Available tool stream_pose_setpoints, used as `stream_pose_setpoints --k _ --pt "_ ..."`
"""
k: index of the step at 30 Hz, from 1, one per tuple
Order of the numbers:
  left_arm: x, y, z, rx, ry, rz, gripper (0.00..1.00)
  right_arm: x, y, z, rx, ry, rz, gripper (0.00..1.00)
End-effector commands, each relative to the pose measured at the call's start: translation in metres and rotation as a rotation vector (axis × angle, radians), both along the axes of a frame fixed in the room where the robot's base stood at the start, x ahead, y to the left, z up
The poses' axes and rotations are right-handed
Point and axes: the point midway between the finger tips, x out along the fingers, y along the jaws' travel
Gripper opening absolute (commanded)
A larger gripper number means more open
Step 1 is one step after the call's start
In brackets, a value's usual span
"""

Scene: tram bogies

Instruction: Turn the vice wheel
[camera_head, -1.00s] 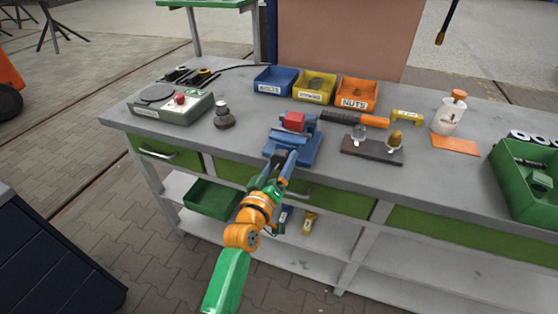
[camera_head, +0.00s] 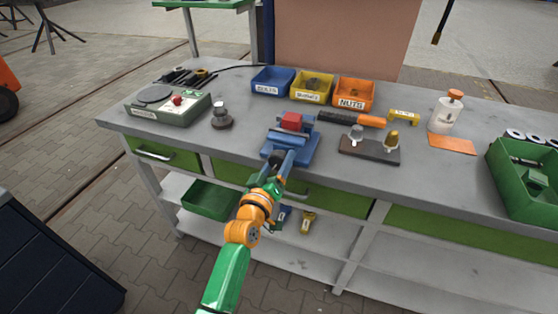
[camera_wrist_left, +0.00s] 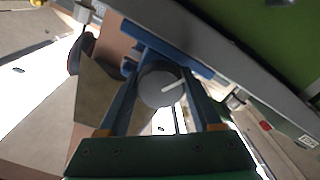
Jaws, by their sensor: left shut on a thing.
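The blue vice (camera_head: 292,143) stands at the front edge of the grey bench, with a red block (camera_head: 291,121) at its jaws. Its wheel (camera_wrist_left: 158,86) is a dark grey disc with a white mark, facing me in the left wrist view. My left gripper (camera_head: 278,162) is at the front of the vice, shut on the wheel, with one finger on each side of it. In the left wrist view the white mark points to the right and slightly up. The fingers and wrist hide much of the wheel in the head view. My right gripper is not in view.
Blue, yellow and orange bins (camera_head: 353,93) stand behind the vice. A dark block with two knobs (camera_head: 369,151) is at its right, and a grey weight-like object (camera_head: 221,118) at its left. The bench's front edge and green drawers (camera_head: 330,199) lie close below my gripper.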

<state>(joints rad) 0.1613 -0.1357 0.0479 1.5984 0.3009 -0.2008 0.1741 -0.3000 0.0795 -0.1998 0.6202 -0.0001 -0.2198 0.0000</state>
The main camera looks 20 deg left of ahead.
Motion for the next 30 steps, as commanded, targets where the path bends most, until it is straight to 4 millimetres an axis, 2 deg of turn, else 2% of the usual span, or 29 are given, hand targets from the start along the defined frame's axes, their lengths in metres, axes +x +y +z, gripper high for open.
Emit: stream_pose_setpoints --k 15,30 --pt "0.0 0.001 0.002 0.44 -0.015 -0.001 0.1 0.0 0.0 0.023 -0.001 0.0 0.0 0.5" --pt "0.0 0.002 0.001 0.832 -0.03 0.0 0.1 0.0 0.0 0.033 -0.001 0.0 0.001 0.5"
